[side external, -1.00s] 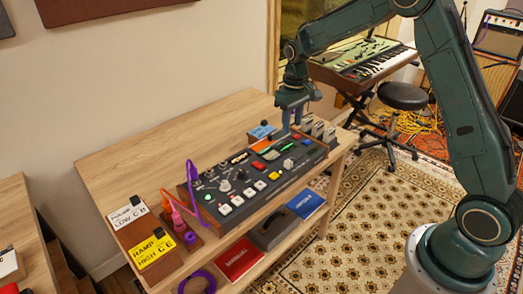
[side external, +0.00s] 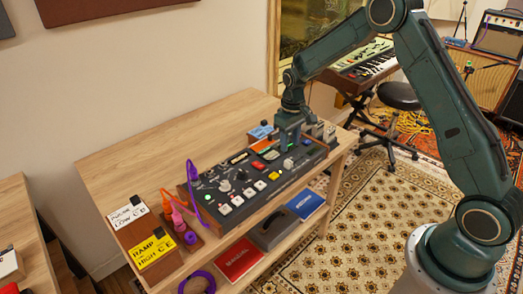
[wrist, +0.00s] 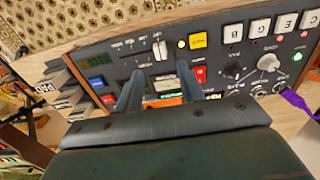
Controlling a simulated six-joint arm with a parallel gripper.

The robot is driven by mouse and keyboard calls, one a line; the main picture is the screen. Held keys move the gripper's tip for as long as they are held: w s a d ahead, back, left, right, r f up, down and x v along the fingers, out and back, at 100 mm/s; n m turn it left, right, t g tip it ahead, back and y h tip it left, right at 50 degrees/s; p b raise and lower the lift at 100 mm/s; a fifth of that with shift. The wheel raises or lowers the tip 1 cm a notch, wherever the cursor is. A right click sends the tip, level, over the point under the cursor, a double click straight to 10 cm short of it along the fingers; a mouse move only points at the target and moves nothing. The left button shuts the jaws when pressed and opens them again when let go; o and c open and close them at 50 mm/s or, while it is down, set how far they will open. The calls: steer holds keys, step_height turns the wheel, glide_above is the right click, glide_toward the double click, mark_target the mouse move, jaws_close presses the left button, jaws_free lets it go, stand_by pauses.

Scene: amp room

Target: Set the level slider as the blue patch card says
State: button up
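The dark console (side external: 228,190) stands on the wooden table. A white cap (wrist: 159,50), which looks like the slider's, sits beside a slot on the panel in the wrist view; a white cap (side external: 288,164) also shows near the console's right end in the side view. My gripper (side external: 291,143) is low over the console's back right part. In the wrist view my gripper (wrist: 160,70) has its fingers apart, the tips just short of the white cap, with nothing clearly held. A blue card (side external: 261,131) stands behind the console; its writing is too small to read.
A purple cable (side external: 194,178) rises at the console's left end. Several grey upright pieces (side external: 319,131) stand close to the right of my gripper. The table's back left is clear.

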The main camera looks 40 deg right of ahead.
mark_target(289, 161)
step_height(289, 161, down, 7)
steer(key=shift+f, duration=0.15)
stand_by(0.4)
jaws_close()
